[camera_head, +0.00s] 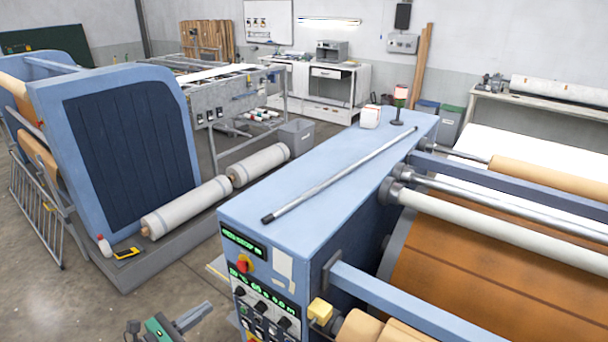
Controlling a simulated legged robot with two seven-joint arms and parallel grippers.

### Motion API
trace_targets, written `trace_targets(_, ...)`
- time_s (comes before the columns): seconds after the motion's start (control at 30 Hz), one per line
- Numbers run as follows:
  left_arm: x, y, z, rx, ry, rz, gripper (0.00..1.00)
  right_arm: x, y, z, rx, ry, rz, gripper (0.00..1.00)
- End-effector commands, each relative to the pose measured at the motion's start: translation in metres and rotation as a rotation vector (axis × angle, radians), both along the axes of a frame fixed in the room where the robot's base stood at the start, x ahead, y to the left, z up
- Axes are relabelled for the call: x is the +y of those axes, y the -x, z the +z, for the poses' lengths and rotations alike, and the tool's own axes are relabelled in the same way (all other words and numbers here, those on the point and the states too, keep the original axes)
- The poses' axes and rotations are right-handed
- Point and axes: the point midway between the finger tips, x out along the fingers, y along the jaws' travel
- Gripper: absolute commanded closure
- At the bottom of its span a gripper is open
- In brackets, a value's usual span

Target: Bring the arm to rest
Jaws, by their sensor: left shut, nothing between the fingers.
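My left gripper (203,312) shows at the bottom edge, left of the press's control panel. Its grey fingers are shut and empty, pointing up and to the right, apart from the press in the picture. The rest of my left arm is mostly cut off by the frame. My right gripper is not in view. The blue calender press (320,165) stands at centre right, with a control panel (262,300) on its near end.
A metal rod (340,174) lies along the press top, with a white container (370,117) and a signal lamp (399,105) behind. Rollers (500,225) run off to the right. A blue machine (130,140) and wrapped rolls (187,206) stand left. Floor (60,310) at lower left is clear.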

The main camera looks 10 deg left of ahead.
Motion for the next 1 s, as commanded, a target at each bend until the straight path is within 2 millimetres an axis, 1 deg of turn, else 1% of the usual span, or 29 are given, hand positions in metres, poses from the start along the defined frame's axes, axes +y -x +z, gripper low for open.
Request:
trace_targets(0.03,-0.028,0.002,-0.009,0.026,-0.061,-0.085,1.00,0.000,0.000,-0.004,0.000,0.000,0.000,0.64)
trace_targets(0.07,-0.047,0.006,-0.018,0.049,-0.115,-0.149,1.00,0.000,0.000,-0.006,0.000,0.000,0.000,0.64)
trace_targets(0.1,-0.077,0.015,-0.031,0.080,-0.200,-0.256,1.00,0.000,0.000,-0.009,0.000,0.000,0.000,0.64)
trace_targets(0.17,-0.122,0.037,-0.054,0.126,-0.371,-0.451,1.00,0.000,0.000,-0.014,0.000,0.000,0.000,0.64)
trace_targets(0.2,-0.148,0.058,-0.070,0.150,-0.509,-0.600,1.00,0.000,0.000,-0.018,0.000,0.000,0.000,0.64)
trace_targets(0.23,-0.163,0.076,-0.082,0.161,-0.623,-0.720,1.00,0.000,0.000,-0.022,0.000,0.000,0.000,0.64)
trace_targets(0.27,-0.174,0.094,-0.091,0.164,-0.737,-0.832,1.00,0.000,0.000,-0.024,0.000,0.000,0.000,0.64)
trace_targets(0.3,-0.181,0.115,-0.101,0.157,-0.889,-0.974,1.00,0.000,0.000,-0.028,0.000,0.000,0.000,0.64)
trace_targets(0.37,-0.184,0.141,-0.108,0.120,-1.116,-1.171,1.00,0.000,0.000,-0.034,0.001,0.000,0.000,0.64)
trace_targets(0.4,-0.182,0.153,-0.108,0.076,-1.266,-1.289,1.00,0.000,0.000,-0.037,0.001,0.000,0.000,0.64)
trace_targets(0.43,-0.179,0.160,-0.106,0.036,-1.378,-1.371,1.00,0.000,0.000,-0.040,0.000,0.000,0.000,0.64)
trace_targets(0.5,-0.174,0.168,-0.096,-0.085,-1.624,-1.531,1.00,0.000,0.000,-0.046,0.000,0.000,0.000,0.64)
trace_targets(0.6,-0.173,0.169,-0.077,-0.278,-1.896,-1.676,1.00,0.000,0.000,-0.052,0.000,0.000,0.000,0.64)
trace_targets(0.63,-0.174,0.168,-0.072,-0.328,-1.957,-1.700,1.00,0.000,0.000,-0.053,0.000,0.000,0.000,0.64)
trace_targets(0.7,-0.177,0.166,-0.063,-0.426,-2.058,-1.739,1.00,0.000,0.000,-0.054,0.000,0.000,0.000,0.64)
trace_targets(0.77,-0.178,0.164,-0.058,-0.475,-2.104,-1.755,1.00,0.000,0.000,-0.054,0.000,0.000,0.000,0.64)
trace_targets(1.0,-0.179,0.163,-0.056,-0.496,-2.125,-1.765,1.00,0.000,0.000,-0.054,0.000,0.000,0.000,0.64)
